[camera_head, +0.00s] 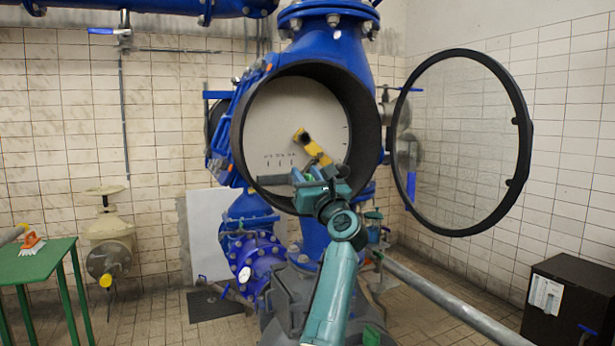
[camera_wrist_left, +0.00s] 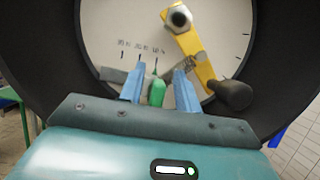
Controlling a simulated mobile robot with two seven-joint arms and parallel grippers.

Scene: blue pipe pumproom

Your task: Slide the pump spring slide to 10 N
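The pump dial (camera_head: 290,115) is a pale disc inside a round black housing on the blue pipe. A green slide knob (camera_wrist_left: 157,93) sits low on the dial on a grey bar (camera_wrist_left: 113,75). Tick marks with small labels (camera_wrist_left: 140,45) stand just above it; I cannot read them surely. The knob is near the rightmost labelled tick. My left gripper (camera_head: 307,175) is at the dial's lower part. In the left wrist view its blue fingers (camera_wrist_left: 158,65) stand open on either side of the knob, with gaps showing. My right gripper is not in view.
A yellow lever (camera_wrist_left: 192,45) with a black handle (camera_wrist_left: 232,95) slants close to my right-hand finger. The round glass cover (camera_head: 465,140) hangs open at right. A green table (camera_head: 40,262) is at left, a black box (camera_head: 570,300) at lower right.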

